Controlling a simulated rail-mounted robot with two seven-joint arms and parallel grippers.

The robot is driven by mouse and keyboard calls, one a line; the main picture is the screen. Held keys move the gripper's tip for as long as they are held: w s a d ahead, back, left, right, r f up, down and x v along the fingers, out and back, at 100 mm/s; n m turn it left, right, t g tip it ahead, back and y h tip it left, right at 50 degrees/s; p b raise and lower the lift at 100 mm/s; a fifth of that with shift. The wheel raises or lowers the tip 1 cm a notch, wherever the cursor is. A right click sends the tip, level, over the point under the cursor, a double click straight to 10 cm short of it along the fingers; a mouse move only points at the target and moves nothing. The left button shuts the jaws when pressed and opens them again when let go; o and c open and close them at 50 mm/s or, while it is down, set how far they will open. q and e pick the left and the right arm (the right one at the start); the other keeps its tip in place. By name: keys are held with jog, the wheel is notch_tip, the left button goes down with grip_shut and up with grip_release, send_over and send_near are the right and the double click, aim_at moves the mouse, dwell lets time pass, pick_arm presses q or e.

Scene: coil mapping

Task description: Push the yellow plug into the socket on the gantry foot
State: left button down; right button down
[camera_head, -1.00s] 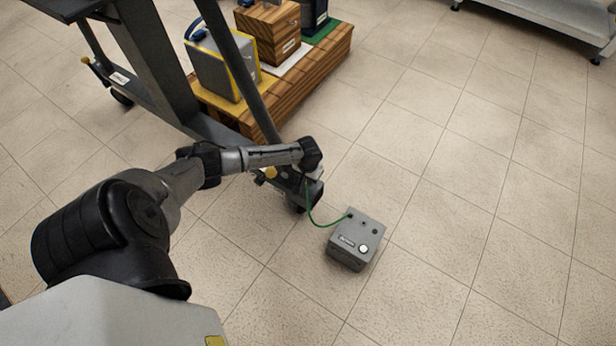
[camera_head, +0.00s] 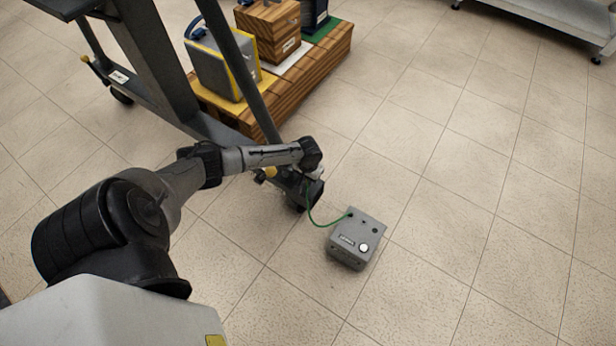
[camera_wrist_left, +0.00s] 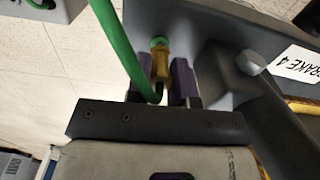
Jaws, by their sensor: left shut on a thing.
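My left gripper (camera_head: 313,173) is at the near end of the dark grey gantry foot (camera_head: 299,196). In the left wrist view its purple fingers (camera_wrist_left: 160,80) are shut on the yellow plug (camera_wrist_left: 161,64). The plug's far end meets a green ring (camera_wrist_left: 159,43) at the grey wall of the foot (camera_wrist_left: 212,32). The socket's opening is hidden, and I cannot tell how deep the plug sits. A green cable (camera_wrist_left: 116,42) crosses in front of the left finger. My right gripper is not in view.
The green cable runs to a grey box (camera_head: 350,247) on the floor. A wooden pallet (camera_head: 330,62) with cases stands behind the gantry. A yellow knob (camera_head: 270,172) and a white brake label (camera_wrist_left: 298,63) are close to the gripper.

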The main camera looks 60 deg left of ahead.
pick_arm(q)
jog(key=shift+f, duration=0.45)
jog(key=shift+s+f+b, duration=0.1)
jog(key=shift+f+b, duration=0.2)
dwell(0.5)
jog(key=c, duration=0.9)
grip_release()
jog(key=shift+r, duration=0.1)
jog(key=shift+r, duration=0.2)
notch_tip(320, 180, up, 13)
jog(key=p, duration=0.9)
jog(key=shift+r, duration=0.15)
